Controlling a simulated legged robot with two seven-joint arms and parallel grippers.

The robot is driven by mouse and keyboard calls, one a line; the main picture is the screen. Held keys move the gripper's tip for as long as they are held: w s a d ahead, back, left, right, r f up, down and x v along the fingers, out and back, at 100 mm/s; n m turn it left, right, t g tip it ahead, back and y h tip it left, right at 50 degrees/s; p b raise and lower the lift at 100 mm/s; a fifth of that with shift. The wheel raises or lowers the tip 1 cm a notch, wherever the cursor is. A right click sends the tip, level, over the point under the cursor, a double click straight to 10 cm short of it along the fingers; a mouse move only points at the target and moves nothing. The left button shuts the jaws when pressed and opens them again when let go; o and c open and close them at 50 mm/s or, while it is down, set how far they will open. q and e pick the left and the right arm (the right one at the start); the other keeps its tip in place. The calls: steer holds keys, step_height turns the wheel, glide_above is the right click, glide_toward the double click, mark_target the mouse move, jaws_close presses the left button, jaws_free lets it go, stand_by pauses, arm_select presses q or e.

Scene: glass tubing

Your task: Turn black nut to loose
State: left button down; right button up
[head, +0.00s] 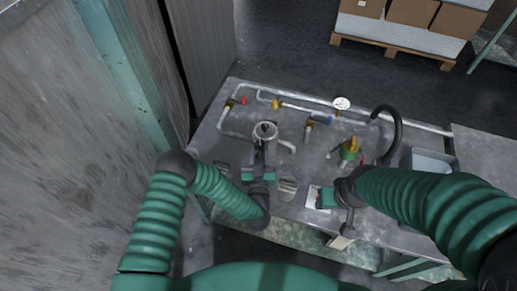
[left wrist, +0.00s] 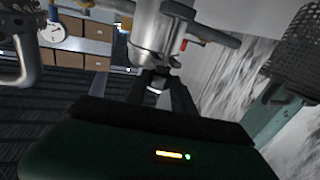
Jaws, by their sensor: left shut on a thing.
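A round metal vessel (head: 265,132) stands on the metal bench, with a dark piece on its top. In the left wrist view the vessel's shiny metal cylinder (left wrist: 157,35) fills the upper middle. A small black part, which looks like the black nut (left wrist: 155,76), sits at its near end. My left gripper (head: 263,150) reaches to the vessel's near side. Its dark fingers (left wrist: 156,92) close around the black nut, which they partly hide. My right gripper (head: 318,198) is over the bench by a white patch, away from the vessel. Its fingertips are not clear.
Pipes with a red-handled valve (head: 243,100), other brass fittings and a white dial gauge (head: 341,103) run along the bench's back. A green and yellow fitting (head: 349,150) and a black curved hose (head: 396,125) stand right. A grey bin (head: 432,160) is farther right.

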arm_select(q)
steer(key=shift+d+n+y, duration=0.2)
steer(key=shift+n+y, duration=0.3)
steer(key=shift+y, duration=0.4)
steer(key=c, duration=1.1)
jaws_free()
steer(key=shift+o, duration=0.2)
steer(key=shift+a, duration=0.1)
